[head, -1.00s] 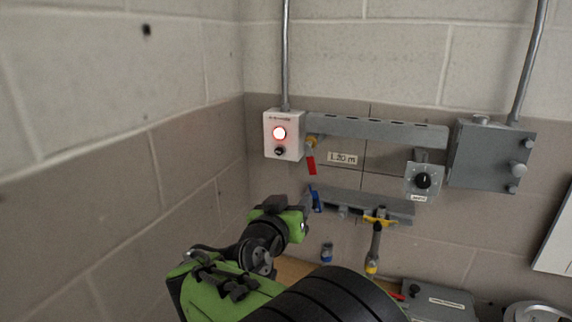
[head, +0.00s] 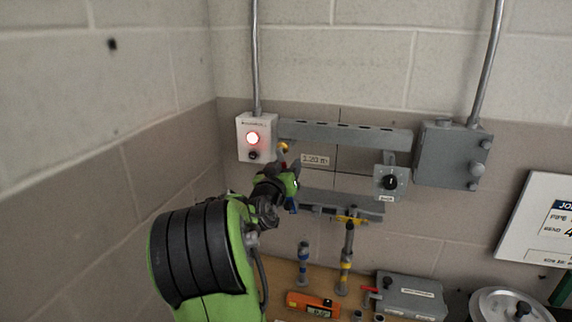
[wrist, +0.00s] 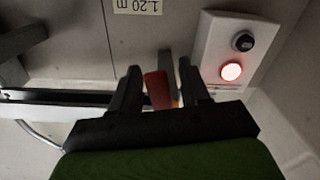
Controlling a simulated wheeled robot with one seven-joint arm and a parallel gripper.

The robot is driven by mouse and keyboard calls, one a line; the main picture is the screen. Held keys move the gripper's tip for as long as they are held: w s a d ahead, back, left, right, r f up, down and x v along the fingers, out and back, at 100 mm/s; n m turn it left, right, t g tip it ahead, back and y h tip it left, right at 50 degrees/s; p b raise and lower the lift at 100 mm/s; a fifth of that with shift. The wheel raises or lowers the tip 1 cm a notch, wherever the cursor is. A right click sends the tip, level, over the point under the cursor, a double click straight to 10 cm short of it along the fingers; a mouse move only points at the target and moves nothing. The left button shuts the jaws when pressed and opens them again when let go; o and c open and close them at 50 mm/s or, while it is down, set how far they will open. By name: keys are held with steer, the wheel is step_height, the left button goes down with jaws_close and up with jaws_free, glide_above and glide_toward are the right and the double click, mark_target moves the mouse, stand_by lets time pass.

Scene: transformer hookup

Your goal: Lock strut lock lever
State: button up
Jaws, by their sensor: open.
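A red lever (wrist: 157,90) shows between the two fingers of my gripper (wrist: 160,80) in the wrist view. The fingers are open, one on each side of it; I cannot tell whether either touches it. In the head view my gripper (head: 292,176) is just below the left end of the upper grey strut (head: 345,134). A brass fitting (head: 282,148) sits at that end, and my gripper mostly hides the red lever there. A blue lever (head: 292,205) at the left end of the lower strut (head: 325,200) is partly hidden by my gripper.
A white box with a lit red lamp (head: 252,138) is close to the left of the lever. A dial box (head: 391,182) and a grey junction box (head: 450,155) are to the right. Below are upright fittings (head: 346,262), an orange meter (head: 312,304) and a grey case (head: 410,293).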

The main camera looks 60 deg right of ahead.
steer(key=shift+c, duration=0.4)
jaws_close()
